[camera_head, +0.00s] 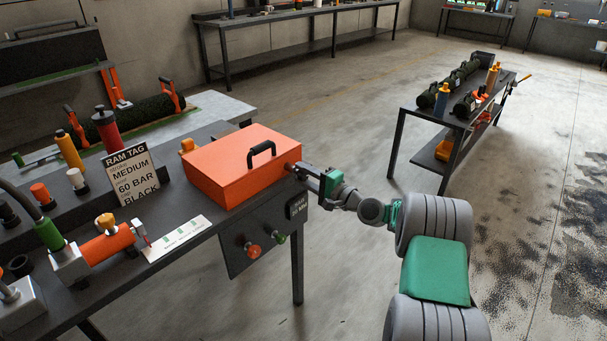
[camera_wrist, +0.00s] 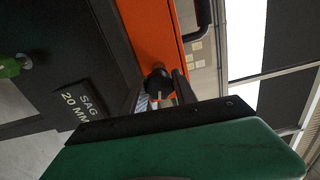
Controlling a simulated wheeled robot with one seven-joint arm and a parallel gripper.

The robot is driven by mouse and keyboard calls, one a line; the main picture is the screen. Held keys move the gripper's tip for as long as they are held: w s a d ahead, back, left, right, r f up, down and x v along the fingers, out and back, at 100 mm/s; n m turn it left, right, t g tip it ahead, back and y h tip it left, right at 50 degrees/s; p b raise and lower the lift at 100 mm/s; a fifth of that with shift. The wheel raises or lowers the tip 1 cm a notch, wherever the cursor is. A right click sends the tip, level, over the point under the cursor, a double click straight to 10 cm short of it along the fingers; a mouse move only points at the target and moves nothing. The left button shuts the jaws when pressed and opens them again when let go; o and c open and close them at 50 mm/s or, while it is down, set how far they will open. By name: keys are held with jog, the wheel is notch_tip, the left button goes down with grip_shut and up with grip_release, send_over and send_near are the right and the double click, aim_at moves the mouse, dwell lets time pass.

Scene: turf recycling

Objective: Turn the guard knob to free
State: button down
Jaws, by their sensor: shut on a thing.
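The orange guard (camera_head: 240,165) is a box-shaped cover with a black handle on top, standing on the dark bench. The guard knob is small, round and black on the guard's right end; it shows in the wrist view (camera_wrist: 157,82). My gripper (camera_head: 299,169) reaches in from the right and is shut on the knob, level with the guard's lower part. In the wrist view my gripper (camera_wrist: 166,92) shows its fingers around the knob, partly hidden by the dark gripper body. I cannot read the knob's turn mark clearly.
A panel with a red knob (camera_head: 252,250) and a green knob (camera_head: 280,238) hangs below the bench front. A small dark sign (camera_head: 298,207) is just under my gripper. A ram tag (camera_head: 131,176) stands left of the guard. A side table (camera_head: 428,112) stands at right; floor between is clear.

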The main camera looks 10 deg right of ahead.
jog(key=shift+f, duration=0.1)
jog(key=c, duration=1)
grip_release()
jog(key=shift+o, duration=0.2)
jog(key=shift+s, duration=0.1)
jog(key=v, duration=0.7)
jog(key=shift+s, duration=0.2)
jog(key=shift+d, duration=0.15)
